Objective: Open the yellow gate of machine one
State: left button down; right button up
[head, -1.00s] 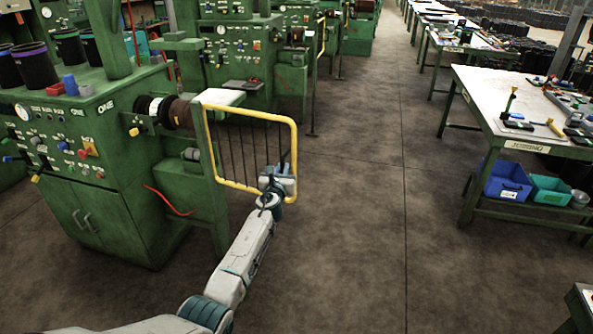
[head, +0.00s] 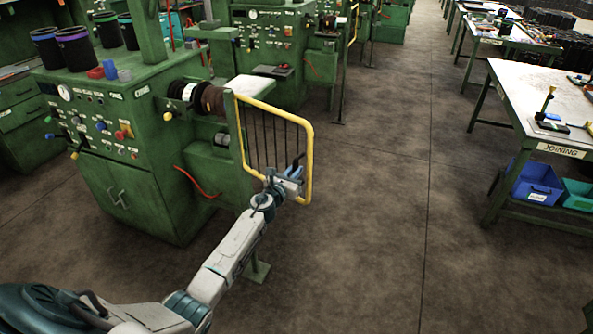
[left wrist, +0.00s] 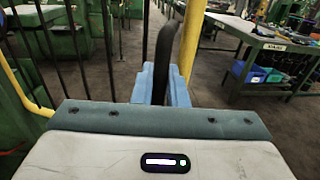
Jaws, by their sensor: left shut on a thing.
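Machine one (head: 130,130) is a green cabinet with dials, knobs and the word ONE, at the left of the head view. Its yellow gate (head: 309,150) is a yellow tube frame with dark upright bars, standing out beside the spindle end. My left gripper (head: 293,172) is at the gate's lower outer corner. In the left wrist view its blue fingers (left wrist: 161,85) are shut on a dark upright gate handle (left wrist: 162,50). The yellow frame also shows there, just right of the fingers (left wrist: 189,45). My right gripper is out of view.
A green joining table (head: 500,90) stands at the right, with a blue bin (head: 537,182) and a teal bin (head: 577,195) on its lower shelf. More green machines (head: 265,45) stand behind. The floor aisle (head: 380,200) between is clear.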

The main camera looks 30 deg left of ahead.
pick_arm(q)
jog(key=shift+a+r, duration=0.15)
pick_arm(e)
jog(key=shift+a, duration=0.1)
pick_arm(q)
jog(key=c, duration=1.5)
grip_release()
jog(key=shift+c, duration=0.2)
jog(key=shift+a, duration=0.1)
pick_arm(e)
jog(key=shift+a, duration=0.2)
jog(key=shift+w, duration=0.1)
pick_arm(q)
jog(key=s+p, duration=0.2)
jog(key=s, duration=0.8)
jog(key=shift+s, duration=0.4)
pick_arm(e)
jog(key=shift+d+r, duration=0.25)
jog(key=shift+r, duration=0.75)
pick_arm(q)
jog(key=shift+f, duration=0.2)
